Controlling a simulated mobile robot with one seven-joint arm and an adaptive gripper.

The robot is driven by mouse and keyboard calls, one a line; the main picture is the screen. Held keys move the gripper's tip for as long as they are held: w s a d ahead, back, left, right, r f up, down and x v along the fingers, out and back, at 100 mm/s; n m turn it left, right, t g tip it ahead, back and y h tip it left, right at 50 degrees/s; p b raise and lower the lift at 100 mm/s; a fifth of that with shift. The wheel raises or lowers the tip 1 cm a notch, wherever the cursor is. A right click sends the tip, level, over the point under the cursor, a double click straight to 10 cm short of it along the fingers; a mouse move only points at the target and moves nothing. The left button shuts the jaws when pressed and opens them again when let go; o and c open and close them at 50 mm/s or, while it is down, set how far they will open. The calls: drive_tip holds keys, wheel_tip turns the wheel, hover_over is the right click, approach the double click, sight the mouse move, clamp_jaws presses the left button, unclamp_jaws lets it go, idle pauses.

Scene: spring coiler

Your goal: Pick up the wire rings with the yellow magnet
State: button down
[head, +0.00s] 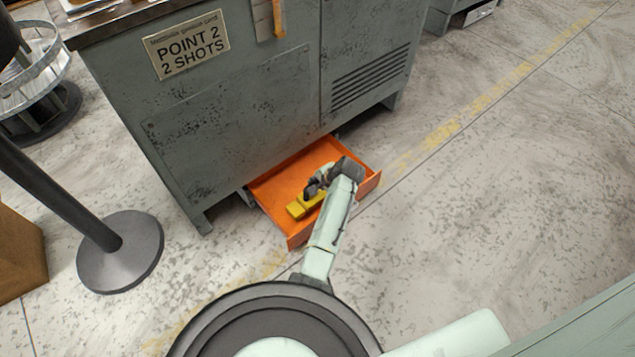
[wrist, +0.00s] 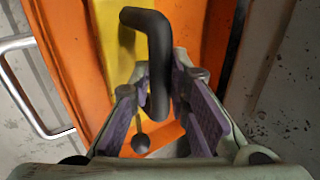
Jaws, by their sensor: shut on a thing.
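The yellow magnet (head: 300,209) is in the orange drawer (head: 272,190) at the foot of the grey-green cabinet. In the wrist view its yellow body (wrist: 117,40) shows behind a bent black handle (wrist: 158,60). My gripper (head: 319,187) reaches down into the drawer and is shut on the magnet, with the black handle between its purple-padded fingers. I cannot tell whether the magnet touches the drawer floor. A small dark ball-ended part (wrist: 140,143) shows between the fingers. No wire rings can be made out; my arm and gripper cover part of the drawer.
The cabinet (head: 235,120) stands right over the back of the drawer. A silver bar handle (wrist: 35,85) is at the left in the wrist view. A black post with a round base (head: 120,252) stands at the left. The floor to the right (head: 500,190) is clear.

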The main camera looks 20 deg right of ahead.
drive_tip(key=shift+f+b, duration=0.45)
drive_tip(key=shift+f, duration=0.1)
idle(0.9)
drive_tip(key=shift+w+r+p, duration=0.1)
drive_tip(key=shift+r+p, duration=4.3)
drive_tip(key=shift+r, duration=0.2)
